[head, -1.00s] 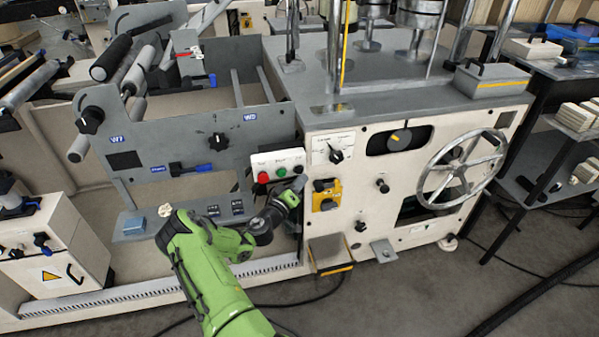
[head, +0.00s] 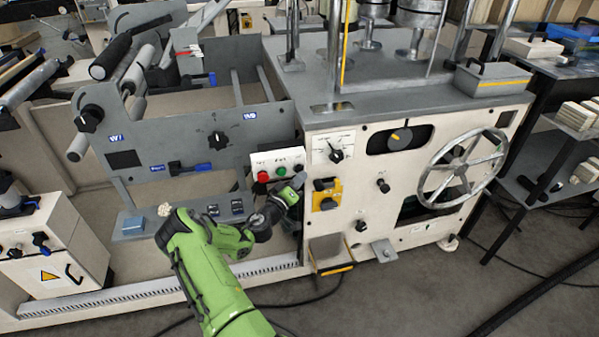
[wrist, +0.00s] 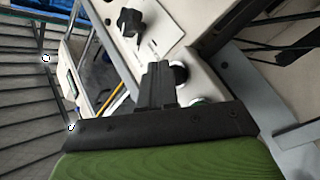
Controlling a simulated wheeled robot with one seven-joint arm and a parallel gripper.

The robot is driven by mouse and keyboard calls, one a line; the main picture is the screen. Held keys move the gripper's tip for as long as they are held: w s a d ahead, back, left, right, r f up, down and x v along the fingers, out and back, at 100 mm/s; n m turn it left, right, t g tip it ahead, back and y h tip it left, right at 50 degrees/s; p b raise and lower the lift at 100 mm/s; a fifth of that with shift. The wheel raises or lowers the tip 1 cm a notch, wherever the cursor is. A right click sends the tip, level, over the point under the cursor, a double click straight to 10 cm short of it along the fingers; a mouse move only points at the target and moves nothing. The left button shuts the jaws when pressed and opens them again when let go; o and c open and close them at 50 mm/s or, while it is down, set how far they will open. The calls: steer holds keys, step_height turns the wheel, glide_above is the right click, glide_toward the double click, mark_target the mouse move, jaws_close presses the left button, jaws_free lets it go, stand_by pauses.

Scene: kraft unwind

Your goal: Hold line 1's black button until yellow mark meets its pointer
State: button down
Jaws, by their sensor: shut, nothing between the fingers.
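Line 1's button box (head: 268,160) is on the machine's front, with a red button (head: 263,176) and a green button (head: 280,172) showing. My gripper (head: 299,180) is shut and empty at the box's right end, and it hides the black button there. In the wrist view my shut fingers (wrist: 156,84) overlap the edge of the black button (wrist: 181,73); I cannot tell whether they press it. The yellow mark (head: 396,137) lies on a dark round part in the black window (head: 377,143).
A black selector knob (head: 336,156) sits right of the box, also in the wrist view (wrist: 130,21). Below it is a yellow switch plate (head: 327,195). A large handwheel (head: 462,170) juts out at right. A pedal (head: 333,270) is at the floor.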

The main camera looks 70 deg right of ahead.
steer(key=shift+w+d+b, duration=0.25)
steer(key=shift+d+b, duration=0.05)
steer(key=shift+d, duration=0.1)
stand_by(2.1)
stand_by(0.7)
steer(key=shift+s+a, duration=0.45)
steer(key=shift+a, duration=0.35)
steer(key=s+a, duration=0.1)
steer(key=a, duration=0.2)
steer(key=s+a, duration=0.1)
steer(key=shift+s+a, duration=0.15)
steer(key=shift+s, duration=0.15)
stand_by(0.4)
